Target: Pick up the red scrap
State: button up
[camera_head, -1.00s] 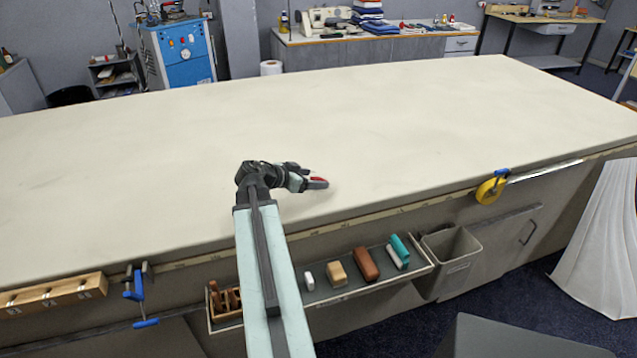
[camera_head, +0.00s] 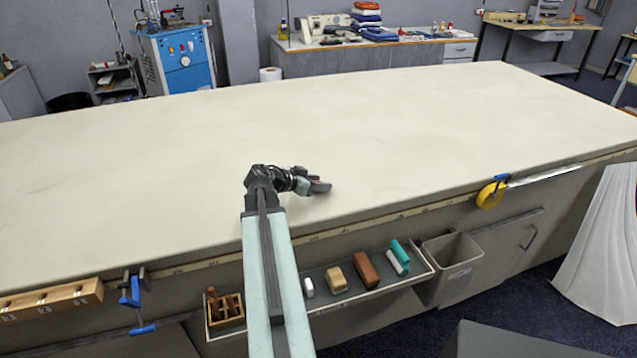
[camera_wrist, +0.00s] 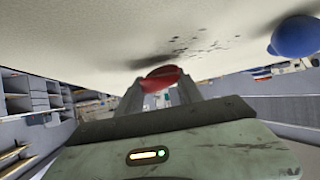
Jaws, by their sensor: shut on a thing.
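The red scrap (camera_wrist: 163,76) sits between the two grey fingers of my gripper (camera_wrist: 160,92) in the wrist view. My gripper is shut on it. In the head view my gripper (camera_head: 321,186) is over the near part of the cream cloth table (camera_head: 400,120), close to its front edge. I cannot tell how far the scrap is above the cloth.
A tray (camera_head: 330,300) with several small blocks hangs on the table front, beside a grey bin (camera_head: 452,262). A yellow tape measure (camera_head: 490,195) and a blue clamp (camera_head: 132,290) sit at the front edge.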

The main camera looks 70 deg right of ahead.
aim_at(318, 181)
notch_tip(318, 181, up, 10)
jog(key=p, duration=0.9)
jog(key=shift+f, duration=0.2)
